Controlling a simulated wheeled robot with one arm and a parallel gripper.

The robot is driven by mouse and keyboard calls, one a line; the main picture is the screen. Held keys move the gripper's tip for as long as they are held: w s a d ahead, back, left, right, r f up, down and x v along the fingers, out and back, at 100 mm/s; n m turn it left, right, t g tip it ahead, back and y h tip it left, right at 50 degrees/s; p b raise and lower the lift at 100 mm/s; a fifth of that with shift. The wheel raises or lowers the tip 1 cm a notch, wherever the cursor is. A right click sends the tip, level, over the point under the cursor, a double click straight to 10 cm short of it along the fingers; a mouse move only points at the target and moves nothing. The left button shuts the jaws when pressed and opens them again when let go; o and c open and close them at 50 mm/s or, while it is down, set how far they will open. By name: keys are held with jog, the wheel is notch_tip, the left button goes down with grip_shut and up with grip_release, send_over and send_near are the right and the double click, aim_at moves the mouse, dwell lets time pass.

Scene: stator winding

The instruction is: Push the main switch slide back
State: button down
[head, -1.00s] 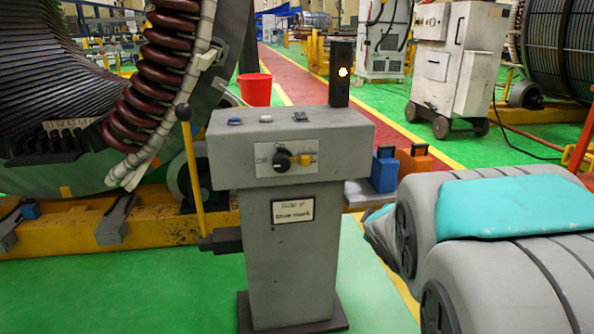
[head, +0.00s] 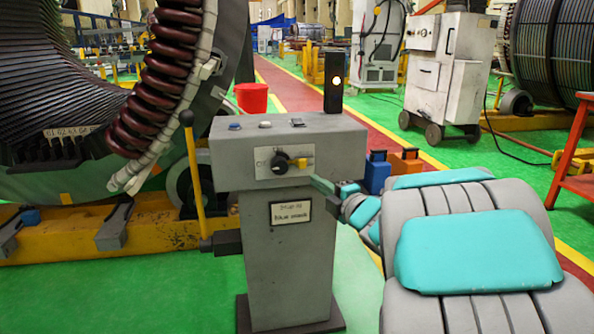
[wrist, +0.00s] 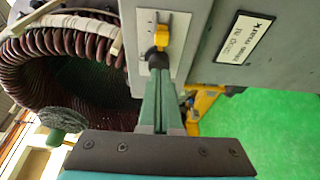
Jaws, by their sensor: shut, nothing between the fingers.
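The main switch sits on a light plate on the front of a grey pedestal (head: 290,250). It has a black round knob (head: 280,162) with a yellow slide (head: 301,163) to its right. In the wrist view the yellow slide (wrist: 162,42) lies above the black knob (wrist: 158,62). My gripper (head: 314,179) is shut and empty, its thin green fingers pointing at the panel, close to the plate's lower right. In the wrist view the fingertips (wrist: 160,74) appear just below the knob and overlap the plate's edge. I cannot tell whether they touch the switch.
The pedestal top carries a blue button (head: 235,126), other controls and a dark post with a lit lamp (head: 335,82). A yellow-handled lever (head: 193,175) stands at its left. Blue and orange boxes (head: 377,172) are behind my arm. A large wound stator (head: 70,110) is at left.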

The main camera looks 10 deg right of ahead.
aim_at(301, 166)
jog(key=shift+w, duration=0.1)
jog(key=p+x, duration=0.1)
jog(key=x, duration=0.8)
jog(key=shift+w+a, duration=0.15)
jog(key=shift+w, duration=0.25)
jog(key=shift+d, duration=1.1)
jog(key=shift+s, duration=0.15)
